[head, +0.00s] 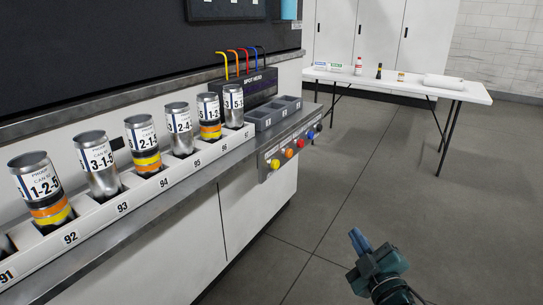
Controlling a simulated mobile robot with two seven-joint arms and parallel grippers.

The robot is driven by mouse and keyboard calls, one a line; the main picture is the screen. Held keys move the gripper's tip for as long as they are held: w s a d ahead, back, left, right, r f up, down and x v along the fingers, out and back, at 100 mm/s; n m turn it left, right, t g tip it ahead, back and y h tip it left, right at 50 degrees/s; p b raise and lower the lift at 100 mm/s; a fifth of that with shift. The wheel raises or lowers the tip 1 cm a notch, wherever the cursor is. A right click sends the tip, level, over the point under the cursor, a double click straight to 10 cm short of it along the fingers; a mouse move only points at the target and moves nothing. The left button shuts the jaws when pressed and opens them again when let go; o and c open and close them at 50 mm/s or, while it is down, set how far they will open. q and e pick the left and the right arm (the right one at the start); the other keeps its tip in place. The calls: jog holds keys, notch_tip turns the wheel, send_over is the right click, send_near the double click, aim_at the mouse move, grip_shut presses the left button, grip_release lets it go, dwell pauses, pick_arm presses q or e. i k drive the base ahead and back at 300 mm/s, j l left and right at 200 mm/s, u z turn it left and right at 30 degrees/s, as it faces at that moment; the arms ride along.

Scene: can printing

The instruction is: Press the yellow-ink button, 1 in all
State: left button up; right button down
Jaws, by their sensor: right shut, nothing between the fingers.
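The yellow button (275,164) is the leftmost of a row of coloured buttons on the front panel of the bench. Orange, red and blue buttons follow it to the right. My right gripper (358,240) is at the lower middle right, over the floor in front of the bench. It is shut and empty, apart from the panel and below and to the right of the yellow button. My left gripper is not in view.
Several labelled cans, among them can 1-2-5 (42,184), stand in a numbered white rack (148,186) along the bench. The spot head (250,84) with coloured tubes stands behind grey trays (272,113). A white table (415,84) is at the back right. The floor between is clear.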

aim_at(275, 165)
jog(key=i+j, duration=0.1)
jog(key=i, duration=0.35)
jog(key=i+j, duration=0.15)
jog(key=i, duration=0.3)
